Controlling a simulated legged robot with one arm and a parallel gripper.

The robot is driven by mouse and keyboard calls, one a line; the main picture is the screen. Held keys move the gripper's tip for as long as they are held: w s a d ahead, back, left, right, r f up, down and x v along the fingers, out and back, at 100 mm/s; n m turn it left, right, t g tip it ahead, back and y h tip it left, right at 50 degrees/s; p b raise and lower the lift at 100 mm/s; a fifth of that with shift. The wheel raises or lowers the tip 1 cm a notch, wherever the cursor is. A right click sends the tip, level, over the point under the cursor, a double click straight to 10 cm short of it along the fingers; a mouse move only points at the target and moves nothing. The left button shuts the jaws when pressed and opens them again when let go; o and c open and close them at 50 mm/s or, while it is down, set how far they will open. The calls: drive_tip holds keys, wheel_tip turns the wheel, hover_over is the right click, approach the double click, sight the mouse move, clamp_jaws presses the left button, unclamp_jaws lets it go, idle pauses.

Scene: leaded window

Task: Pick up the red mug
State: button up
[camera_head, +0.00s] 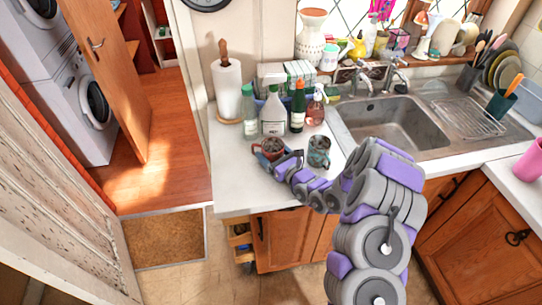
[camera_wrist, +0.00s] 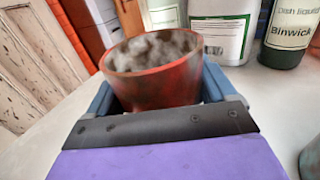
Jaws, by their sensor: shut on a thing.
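The red mug (camera_head: 272,147) is on or just above the white counter, left of a blue-grey patterned mug (camera_head: 319,152). In the wrist view the red mug (camera_wrist: 152,80) fills the middle, with a worn red outside and a mottled grey inside. My gripper (camera_head: 270,158) is shut on it, with a blue finger (camera_wrist: 100,100) at the mug's left and another (camera_wrist: 215,82) at its right. The mug's lower part is hidden behind my gripper. I cannot tell whether its base touches the counter.
Behind the mugs stand a white bottle (camera_head: 272,117), a green bottle (camera_head: 298,107), a soap dispenser (camera_head: 316,108) and a paper towel roll (camera_head: 227,88). The sink (camera_head: 385,125) is to the right. The counter's front left (camera_head: 232,190) is clear.

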sight(272, 144)
drive_tip(key=shift+r, duration=0.15)
drive_tip(key=shift+r+p, duration=0.35)
drive_tip(key=shift+r, duration=1.45)
drive_tip(key=s+d+p, duration=0.2)
drive_tip(key=s+p, duration=0.1)
drive_tip(key=s, duration=0.4)
drive_tip(key=s+d+r+p, duration=0.1)
drive_tip(key=s+d+p, duration=0.1)
drive_tip(key=s, duration=0.6)
drive_tip(key=shift+d+p, duration=0.2)
drive_tip(key=shift+p, duration=0.55)
drive_tip(key=shift+s+r+p, duration=0.1)
drive_tip(key=shift+s+p, duration=0.1)
drive_tip(key=shift+p, duration=0.1)
idle(1.0)
